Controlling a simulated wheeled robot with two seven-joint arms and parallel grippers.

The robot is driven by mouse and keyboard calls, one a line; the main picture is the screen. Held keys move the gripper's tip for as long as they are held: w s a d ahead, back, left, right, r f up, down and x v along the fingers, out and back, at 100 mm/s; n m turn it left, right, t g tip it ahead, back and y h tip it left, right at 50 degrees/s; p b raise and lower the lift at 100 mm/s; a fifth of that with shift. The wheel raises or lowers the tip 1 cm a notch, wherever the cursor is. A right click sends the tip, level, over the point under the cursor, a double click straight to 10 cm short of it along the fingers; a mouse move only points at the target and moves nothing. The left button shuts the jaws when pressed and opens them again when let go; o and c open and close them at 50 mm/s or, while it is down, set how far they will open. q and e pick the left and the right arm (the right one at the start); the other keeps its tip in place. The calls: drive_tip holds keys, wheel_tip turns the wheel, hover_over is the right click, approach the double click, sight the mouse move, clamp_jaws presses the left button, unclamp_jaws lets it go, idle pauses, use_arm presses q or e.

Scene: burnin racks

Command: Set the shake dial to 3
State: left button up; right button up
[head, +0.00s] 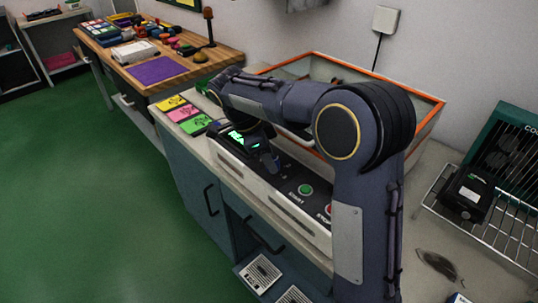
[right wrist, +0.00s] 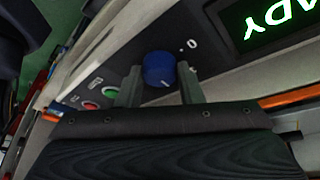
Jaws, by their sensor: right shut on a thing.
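The shake dial (right wrist: 159,66) is a round blue knob on the dark front panel, seen in the right wrist view. A short white line shows on its near side. A white dot and a "0" (right wrist: 192,44) are printed beside it; no 3 can be read. My right gripper (right wrist: 160,80) has one finger on each side of the dial and is shut on it. In the head view my right arm reaches over the machine (head: 288,203), and the fingers are small and dark there. The green display (right wrist: 268,22) shows part of a word, "ADY". My left gripper is not in view.
A green START button (head: 305,189) and a red button (head: 329,210) sit on the same panel. An orange-rimmed bin (head: 436,106) stands behind. A wire rack (head: 500,236) holds a black device (head: 466,196) at right. Coloured cards (head: 185,114) lie left of the machine.

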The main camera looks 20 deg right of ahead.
idle(0.5)
drive_tip(key=o, duration=1)
drive_tip(key=shift+c, duration=0.2)
drive_tip(key=p+v, duration=0.1)
drive_tip(key=v, duration=0.6)
drive_tip(key=shift+a+r, duration=0.15)
drive_tip(key=shift+r, duration=0.2)
drive_tip(key=shift+w, duration=0.1)
